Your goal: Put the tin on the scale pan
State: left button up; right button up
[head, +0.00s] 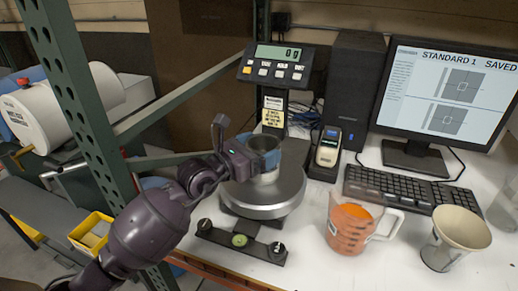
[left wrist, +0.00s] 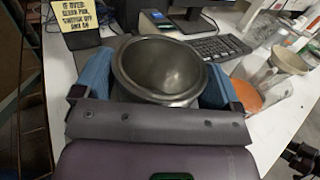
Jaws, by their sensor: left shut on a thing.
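The tin (head: 268,172) is a round, open metal can. In the left wrist view the tin (left wrist: 160,68) is upright and its inside looks empty. My left gripper (head: 260,150) is shut on it, with blue finger pads (left wrist: 93,77) against opposite sides. The round grey scale pan (head: 270,202) is below the tin in the head view. The tin's base overlaps the back part of the pan; I cannot tell whether it touches. The scale display (head: 279,53) reads 0 g. My right gripper is not clearly seen; a dark mechanical part (left wrist: 301,158) shows at the wrist view's right edge.
A handheld device (head: 328,148), keyboard (head: 412,188) and monitor (head: 447,92) are behind. A green rack post (head: 80,95) stands left of my arm.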

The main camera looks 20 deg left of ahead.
pick_arm(q)
jog(key=shift+f, duration=0.15)
jog(key=o, duration=0.6)
jog(key=shift+o, duration=0.2)
jog(key=shift+s+r, duration=0.1)
jog(key=shift+r, duration=0.15)
jog(key=b+v, duration=0.1)
jog(key=v, duration=1.1)
pick_arm(e)
jog(key=shift+s+f, duration=0.15)
jog(key=shift+f, duration=0.75)
jog(key=shift+w+r, duration=0.1)
jog(key=shift+w, duration=0.1)
